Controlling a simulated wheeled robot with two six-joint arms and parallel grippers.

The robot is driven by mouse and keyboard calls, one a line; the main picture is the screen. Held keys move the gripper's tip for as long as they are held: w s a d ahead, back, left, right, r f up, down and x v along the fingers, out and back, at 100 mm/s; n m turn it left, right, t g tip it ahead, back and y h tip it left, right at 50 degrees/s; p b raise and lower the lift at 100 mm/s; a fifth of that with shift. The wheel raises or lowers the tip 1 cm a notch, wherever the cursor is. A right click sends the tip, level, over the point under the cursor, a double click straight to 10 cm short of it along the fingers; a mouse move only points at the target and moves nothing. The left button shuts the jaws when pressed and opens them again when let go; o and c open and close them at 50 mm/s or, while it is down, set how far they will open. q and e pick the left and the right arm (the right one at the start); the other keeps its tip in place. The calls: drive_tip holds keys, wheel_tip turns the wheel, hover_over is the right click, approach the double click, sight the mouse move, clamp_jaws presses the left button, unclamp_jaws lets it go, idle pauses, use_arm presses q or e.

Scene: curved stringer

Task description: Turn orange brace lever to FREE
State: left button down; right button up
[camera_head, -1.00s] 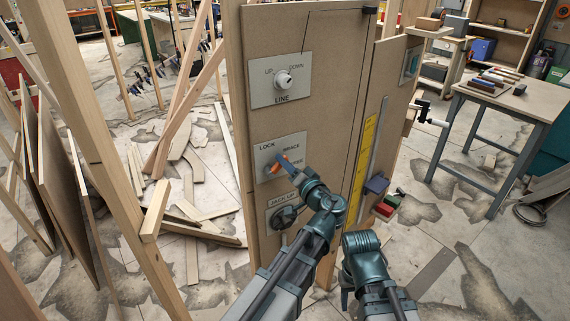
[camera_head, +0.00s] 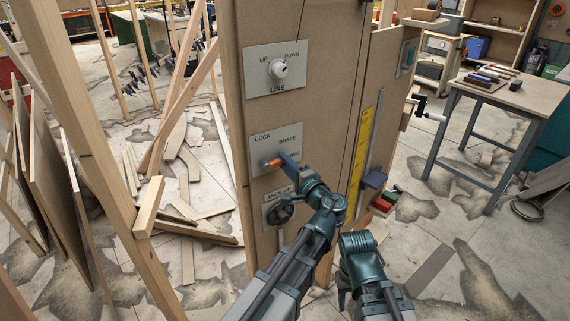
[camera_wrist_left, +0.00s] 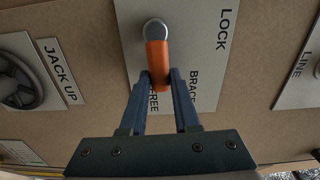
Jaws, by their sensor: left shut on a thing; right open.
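The orange brace lever (camera_wrist_left: 158,66) turns on a round grey pivot on a pale plate (camera_head: 258,139) marked LOCK, BRACE and FREE. In the left wrist view it points down from the pivot, its tip next to the partly covered FREE label. The lever also shows in the head view (camera_head: 273,163). My left gripper (camera_wrist_left: 163,84) has its two blue fingers on either side of the lever's outer end and is shut on it. In the head view the left gripper (camera_head: 288,160) covers part of the FREE label. My right arm is low, right of the left arm; its fingers do not show.
The LINE knob plate (camera_head: 275,75) is above and the JACK UP knob (camera_head: 279,213) just below on the same panel. A yellow scale (camera_head: 362,150) and blue block (camera_head: 374,178) are to the right. Wooden studs (camera_head: 90,130) stand left.

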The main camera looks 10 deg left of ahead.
use_arm(q)
drive_tip(key=shift+f+m, duration=0.2)
drive_tip(key=shift+m, duration=0.1)
use_arm(e)
drive_tip(key=shift+f, duration=0.15)
use_arm(q)
drive_tip(key=c, duration=0.6)
unclamp_jaws()
drive_tip(key=shift+c, duration=0.2)
drive_tip(key=shift+s, duration=0.1)
